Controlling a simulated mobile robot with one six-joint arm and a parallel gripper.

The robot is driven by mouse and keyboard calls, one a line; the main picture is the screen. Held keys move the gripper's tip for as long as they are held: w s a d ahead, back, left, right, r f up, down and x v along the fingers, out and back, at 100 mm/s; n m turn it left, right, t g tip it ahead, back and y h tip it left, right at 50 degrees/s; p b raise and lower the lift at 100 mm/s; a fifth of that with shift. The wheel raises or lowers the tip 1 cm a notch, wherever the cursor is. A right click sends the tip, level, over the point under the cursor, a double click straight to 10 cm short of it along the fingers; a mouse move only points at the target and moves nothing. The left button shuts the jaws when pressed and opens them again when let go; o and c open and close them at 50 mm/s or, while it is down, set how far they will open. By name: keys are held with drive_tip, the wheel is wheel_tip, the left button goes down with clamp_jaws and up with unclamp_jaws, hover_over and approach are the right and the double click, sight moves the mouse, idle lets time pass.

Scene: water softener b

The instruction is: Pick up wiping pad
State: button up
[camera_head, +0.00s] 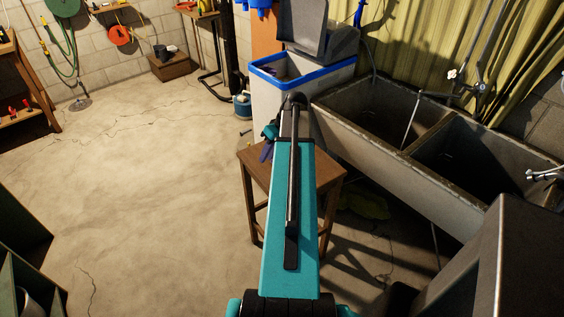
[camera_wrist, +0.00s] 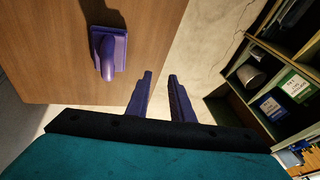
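The wiping pad (camera_wrist: 121,53) is a purple block with a rounded handle, on the brown wooden stool top (camera_wrist: 50,50) in the wrist view. My gripper (camera_wrist: 160,76) has two purple fingers with a clear gap between them, open and empty. In that view the fingers appear below and to the right of the pad, by the edge of the wood, and do not touch the pad. In the head view my teal arm reaches over the stool (camera_head: 328,170); I cannot make out the pad there.
A water softener cabinet with a blue rim (camera_head: 285,95) stands open behind the stool. A concrete double sink (camera_head: 420,170) is close on the right. Open floor (camera_head: 150,180) lies left. Shelves with containers (camera_wrist: 285,75) show at right in the wrist view.

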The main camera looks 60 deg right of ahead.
drive_tip(key=s+d+r+m+h, duration=0.1)
drive_tip(key=s+d+r, duration=0.6)
drive_tip(key=d, duration=0.1)
drive_tip(key=shift+s+r+t+h, duration=0.25)
drive_tip(key=shift+r+t+h, duration=0.05)
drive_tip(key=shift+t, duration=0.1)
drive_tip(key=shift+a+f+p, duration=0.1)
drive_tip(key=shift+p, duration=0.2)
drive_tip(key=shift+p+x, duration=0.9)
drive_tip(key=shift+x, duration=3.35)
drive_tip(key=shift+p+x, duration=1.15)
drive_tip(key=shift+x, duration=1.45)
drive_tip(key=shift+c, duration=0.3)
clamp_jaws()
